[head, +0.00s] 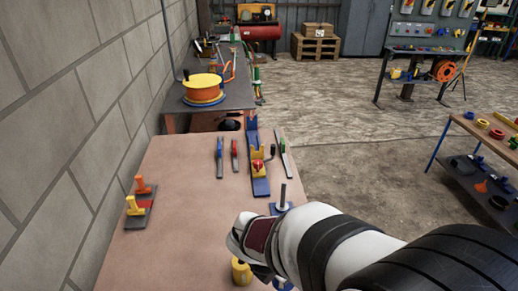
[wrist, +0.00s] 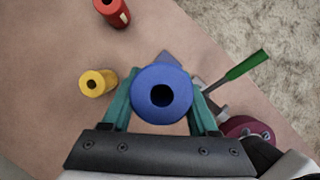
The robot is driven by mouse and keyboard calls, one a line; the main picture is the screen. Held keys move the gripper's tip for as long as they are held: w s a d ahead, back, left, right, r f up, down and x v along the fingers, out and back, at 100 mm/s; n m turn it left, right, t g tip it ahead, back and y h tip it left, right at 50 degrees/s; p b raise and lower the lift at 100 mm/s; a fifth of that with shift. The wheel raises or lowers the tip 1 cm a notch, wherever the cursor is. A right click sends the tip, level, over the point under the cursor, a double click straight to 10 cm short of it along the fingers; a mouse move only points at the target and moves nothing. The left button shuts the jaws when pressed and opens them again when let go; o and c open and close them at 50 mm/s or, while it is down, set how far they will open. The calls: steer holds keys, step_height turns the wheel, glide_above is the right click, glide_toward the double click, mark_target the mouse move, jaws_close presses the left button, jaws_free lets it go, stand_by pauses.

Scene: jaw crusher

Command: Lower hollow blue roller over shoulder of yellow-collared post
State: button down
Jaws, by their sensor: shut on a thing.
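My gripper (wrist: 161,98) is shut on the hollow blue roller (wrist: 162,78), with a teal finger on either side. The wrist view looks down on the roller's round end, and its dark bore faces the camera. In the head view my arm covers the fingers. A dark upright post (head: 283,194) stands on a blue base just beyond my wrist, with a pale ring at its foot. I cannot make out a yellow collar on it. A grey-blue plate corner (wrist: 166,56) shows past the roller; what lies directly under the roller is hidden.
A yellow hollow cylinder (wrist: 97,83) and a red one (wrist: 112,10) stand left of the roller. A green-handled tool (wrist: 246,66) and a maroon round part (wrist: 249,129) lie right. A blue fixture (head: 260,187) is farther back. The table's left middle is clear.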

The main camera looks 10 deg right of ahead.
steer(key=shift+f, duration=5.8)
steer(key=shift+c, duration=0.4)
jaws_free()
steer(key=v, duration=1.5)
steer(key=shift+r, duration=0.45)
